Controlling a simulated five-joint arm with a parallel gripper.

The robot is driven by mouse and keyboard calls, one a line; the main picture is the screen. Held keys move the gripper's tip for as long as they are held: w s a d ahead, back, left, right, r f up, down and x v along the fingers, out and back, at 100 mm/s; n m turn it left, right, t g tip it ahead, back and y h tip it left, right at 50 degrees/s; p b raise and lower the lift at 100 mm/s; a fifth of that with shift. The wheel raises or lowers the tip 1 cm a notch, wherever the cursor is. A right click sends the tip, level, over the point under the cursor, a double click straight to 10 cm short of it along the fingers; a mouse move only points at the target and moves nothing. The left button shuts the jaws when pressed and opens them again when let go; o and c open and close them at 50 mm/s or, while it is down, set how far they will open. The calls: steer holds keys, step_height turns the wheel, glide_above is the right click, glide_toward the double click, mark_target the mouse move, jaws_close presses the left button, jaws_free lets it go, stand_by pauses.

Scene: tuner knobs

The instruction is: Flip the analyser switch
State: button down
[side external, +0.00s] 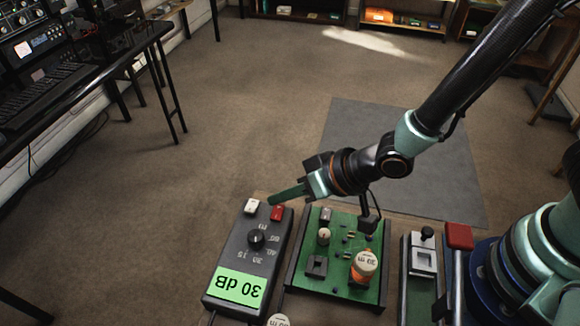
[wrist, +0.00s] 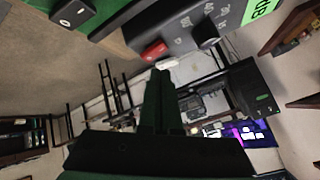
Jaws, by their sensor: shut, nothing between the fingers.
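No label names the analyser switch. My gripper (side external: 273,201) is shut and empty, its fingertips just behind the two switches. In the wrist view, the shut fingers (wrist: 160,73) end close to the white switch (wrist: 167,63), with the red switch (wrist: 155,52) just beyond. I cannot tell whether they touch anything.
A grey unit with a lever (side external: 424,255) and a red-topped block (side external: 458,236) are farther right. Open floor (side external: 200,150) lies behind.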

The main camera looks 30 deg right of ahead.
mark_target(282, 214)
steer(key=shift+f, duration=0.15)
steer(key=shift+f, duration=0.25)
steer(key=shift+f, duration=0.3)
stand_by(0.6)
steer(key=shift+r, duration=0.1)
steer(key=shift+r, duration=0.65)
steer(key=shift+s+a+r, duration=0.15)
steer(key=shift+r, duration=1.1)
steer(key=shift+s+a+r, duration=0.1)
steer(key=shift+a+r, duration=0.05)
steer(key=shift+r, duration=1.1)
